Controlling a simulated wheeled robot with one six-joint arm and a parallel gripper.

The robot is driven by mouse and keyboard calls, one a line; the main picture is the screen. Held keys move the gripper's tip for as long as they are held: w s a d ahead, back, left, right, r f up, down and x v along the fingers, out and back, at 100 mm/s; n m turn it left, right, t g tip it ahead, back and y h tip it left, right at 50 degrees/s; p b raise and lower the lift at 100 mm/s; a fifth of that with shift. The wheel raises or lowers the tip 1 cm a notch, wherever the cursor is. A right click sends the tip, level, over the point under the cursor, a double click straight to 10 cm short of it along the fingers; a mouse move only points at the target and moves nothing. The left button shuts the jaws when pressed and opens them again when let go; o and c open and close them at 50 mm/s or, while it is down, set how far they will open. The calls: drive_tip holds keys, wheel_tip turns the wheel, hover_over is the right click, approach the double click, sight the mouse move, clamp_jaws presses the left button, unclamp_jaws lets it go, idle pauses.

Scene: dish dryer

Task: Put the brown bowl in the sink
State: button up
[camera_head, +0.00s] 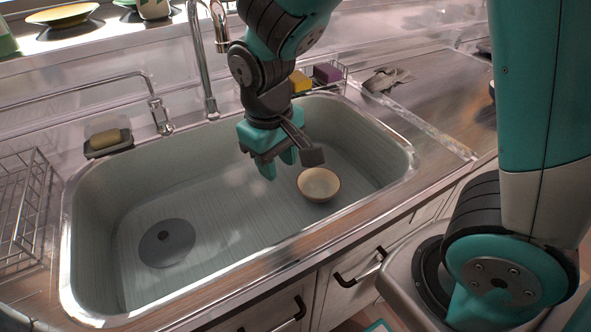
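The brown bowl (318,185), with a tan inside and a pale rim, is upright within the sink outline, at the right near the front wall. I cannot tell whether it rests on the sink floor or hangs just above it. The sink is a wide greenish-grey basin with a dark round drain (167,243) at the left.
A faucet (203,70) stands behind the sink. A soap dish (108,142) sits at the back left rim, and a wire rack (22,205) stands at the left. A yellow sponge (299,81) and a purple one (327,73) lie behind my arm. The counter at the right is mostly clear.

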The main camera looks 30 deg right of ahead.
drive_tip(key=s+a+r+n+y, duration=0.2)
drive_tip(key=s+r, duration=0.3)
drive_tip(key=s, duration=0.1)
drive_tip(key=s+a+r+n+y, duration=0.2)
drive_tip(key=s+r+y, duration=0.1)
drive_tip(key=s+r, duration=0.2)
drive_tip(key=shift+s, duration=1.2)
wheel_tip(320, 180, up, 12)
drive_tip(key=p, duration=1.1)
drive_tip(key=shift+f, duration=0.25)
